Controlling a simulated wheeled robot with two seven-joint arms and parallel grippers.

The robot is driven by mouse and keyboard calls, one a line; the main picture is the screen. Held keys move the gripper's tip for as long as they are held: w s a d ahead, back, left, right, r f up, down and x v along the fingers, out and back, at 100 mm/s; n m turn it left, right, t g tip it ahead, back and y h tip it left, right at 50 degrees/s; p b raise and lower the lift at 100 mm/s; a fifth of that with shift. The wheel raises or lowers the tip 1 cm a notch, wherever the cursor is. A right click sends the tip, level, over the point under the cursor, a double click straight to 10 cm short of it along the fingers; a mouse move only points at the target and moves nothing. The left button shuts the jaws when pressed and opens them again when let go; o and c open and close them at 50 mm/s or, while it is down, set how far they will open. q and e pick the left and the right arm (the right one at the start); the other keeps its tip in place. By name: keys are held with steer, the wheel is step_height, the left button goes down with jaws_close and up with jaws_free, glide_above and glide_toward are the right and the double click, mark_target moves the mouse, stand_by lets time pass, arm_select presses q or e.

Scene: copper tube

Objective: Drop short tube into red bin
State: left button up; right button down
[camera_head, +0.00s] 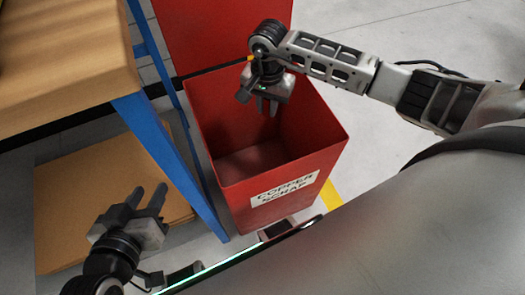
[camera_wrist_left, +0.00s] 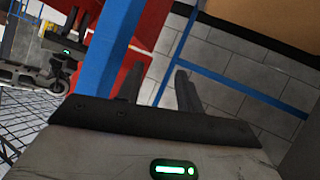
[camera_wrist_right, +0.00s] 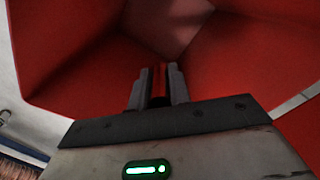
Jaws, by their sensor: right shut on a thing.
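The red bin (camera_head: 240,182), labelled COPPER SCRAP, stands open at the centre of the head view. Its red inner walls (camera_wrist_right: 75,75) fill most of the right wrist view. My right gripper (camera_head: 267,112) hangs over the bin's opening, fingers pointing down into it. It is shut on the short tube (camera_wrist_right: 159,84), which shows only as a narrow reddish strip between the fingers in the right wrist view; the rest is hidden. My left gripper (camera_head: 147,192) is at the lower left, empty, its fingers apart, also seen in the left wrist view (camera_wrist_left: 160,82).
A wooden-topped table (camera_head: 60,55) with blue legs (camera_head: 172,150) stands left of the bin, with a lower wooden shelf (camera_head: 75,200) beneath. A red panel (camera_head: 210,30) rises behind the bin. Grey floor (camera_head: 425,35) is clear at the upper right.

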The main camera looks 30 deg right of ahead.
steer(key=c, duration=1.2)
jaws_free()
steer(key=shift+r, duration=0.1)
steer(key=shift+r, duration=0.35)
arm_select(q)
steer(key=p, duration=0.1)
steer(key=f+g+p, duration=0.1)
steer(key=a+f+y+p, duration=0.1)
steer(key=shift+s+g, duration=0.25)
steer(key=shift+g, duration=0.15)
arm_select(e)
step_height(320, 180, up, 15)
